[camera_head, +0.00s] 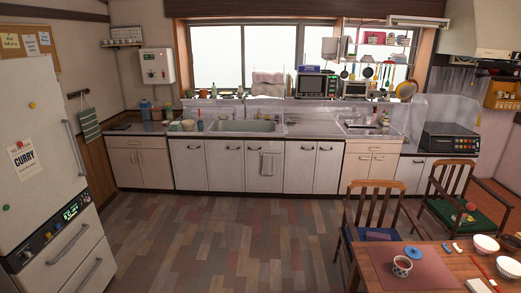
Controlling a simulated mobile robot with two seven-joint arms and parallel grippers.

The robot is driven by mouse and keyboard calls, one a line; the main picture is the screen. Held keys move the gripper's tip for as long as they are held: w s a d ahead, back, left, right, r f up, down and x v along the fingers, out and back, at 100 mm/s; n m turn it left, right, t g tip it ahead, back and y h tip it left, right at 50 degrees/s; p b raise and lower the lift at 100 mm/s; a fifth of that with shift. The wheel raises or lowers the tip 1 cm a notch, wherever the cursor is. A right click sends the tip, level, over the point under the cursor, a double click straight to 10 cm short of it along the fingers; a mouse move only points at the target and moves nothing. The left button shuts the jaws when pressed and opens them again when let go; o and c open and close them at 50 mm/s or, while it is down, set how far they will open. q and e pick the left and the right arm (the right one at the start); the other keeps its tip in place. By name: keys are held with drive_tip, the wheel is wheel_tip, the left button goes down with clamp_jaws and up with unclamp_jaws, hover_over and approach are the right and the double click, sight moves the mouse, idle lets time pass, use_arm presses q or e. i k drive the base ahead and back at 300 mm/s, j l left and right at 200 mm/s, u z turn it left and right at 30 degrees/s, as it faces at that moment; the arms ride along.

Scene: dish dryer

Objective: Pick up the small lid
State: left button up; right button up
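A small round blue lid (413,252) lies on the wooden dining table at the lower right. It is at the back edge of a brown-red placemat (430,278), just behind and to the right of a patterned cup (402,267) with reddish contents. The cup has no lid on it. Neither of my grippers shows in the head view, so nothing is seen touching the lid.
Two chairs (376,205) (452,178) stand at the table's far side. Bowls (485,243) and red chopsticks (484,270) lie at the table's right. The fridge (40,150) is at the left. The wooden floor (230,240) between fridge and table is clear.

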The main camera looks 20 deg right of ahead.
sight(412, 252)
drive_tip(key=i+l+z, duration=0.1)
drive_tip(key=i+z, duration=0.25)
drive_tip(key=i, duration=0.4)
drive_tip(key=i+z, duration=0.3)
drive_tip(key=i, duration=0.45)
drive_tip(key=i+z, duration=0.3)
drive_tip(key=i, duration=0.15)
drive_tip(key=i+j+z, duration=0.15)
drive_tip(key=i+z, duration=0.2)
drive_tip(key=i+j+z, duration=0.3)
drive_tip(key=i, duration=0.15)
